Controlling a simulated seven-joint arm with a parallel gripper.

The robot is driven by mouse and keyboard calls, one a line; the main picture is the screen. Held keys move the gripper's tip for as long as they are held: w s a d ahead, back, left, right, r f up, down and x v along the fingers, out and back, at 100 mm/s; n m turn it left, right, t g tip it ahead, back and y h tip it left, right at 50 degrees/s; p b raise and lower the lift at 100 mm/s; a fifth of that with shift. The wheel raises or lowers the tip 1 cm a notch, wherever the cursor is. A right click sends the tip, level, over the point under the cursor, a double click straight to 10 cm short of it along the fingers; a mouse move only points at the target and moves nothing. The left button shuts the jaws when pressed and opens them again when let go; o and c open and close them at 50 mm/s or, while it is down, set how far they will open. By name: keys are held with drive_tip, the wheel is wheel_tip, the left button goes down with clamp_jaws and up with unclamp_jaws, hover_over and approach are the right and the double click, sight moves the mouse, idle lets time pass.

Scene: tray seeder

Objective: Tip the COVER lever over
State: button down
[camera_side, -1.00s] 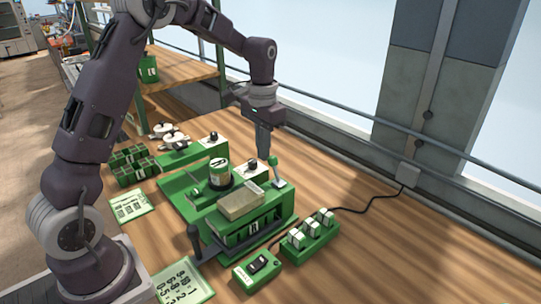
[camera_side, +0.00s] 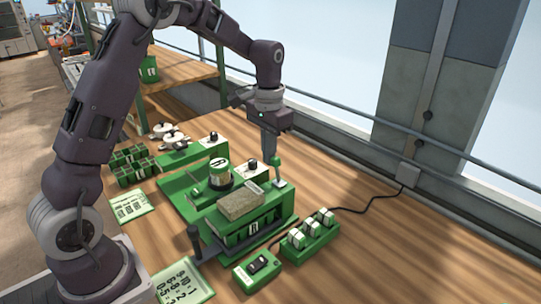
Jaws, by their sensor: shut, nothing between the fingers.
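A small lever with a green grip (camera_side: 276,161) stands on a pale plate at the back right of the green seeder machine (camera_side: 172,190). It is close to upright. No COVER label can be read at this size. My gripper (camera_side: 269,160) is shut and empty, pointing down. Its tips are right beside the green grip, on its left in the picture. I cannot tell whether they touch. A tray (camera_side: 258,210) with a brown, grainy top sits on the machine. A dark-handled crank or lever (camera_side: 193,236) is at the machine's front left.
A box with white switches (camera_side: 313,232) and a black-switch box (camera_side: 257,267) lie in front. Number cards (camera_side: 182,284) and green cells (camera_side: 131,165) are at left. The table's right side is clear, apart from a cable.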

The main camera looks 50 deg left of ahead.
sight(277, 158)
drive_tip(key=shift+d, duration=1.55)
drive_tip(key=shift+a+r, duration=0.2)
drive_tip(key=shift+r, duration=0.8)
drive_tip(key=shift+a+r, duration=0.2)
drive_tip(key=shift+r, duration=0.85)
drive_tip(key=shift+a+r, duration=0.2)
drive_tip(key=shift+r, duration=0.8)
drive_tip(key=s+d+r+t, duration=0.35)
drive_tip(key=s+r, duration=0.55)
drive_tip(key=s, duration=0.5)
drive_tip(key=s+d+f+t, duration=0.1)
drive_tip(key=s, duration=0.6)
drive_tip(key=s+d+f+t, duration=0.1)
drive_tip(key=s+d+f, duration=0.1)
drive_tip(key=s, duration=0.5)
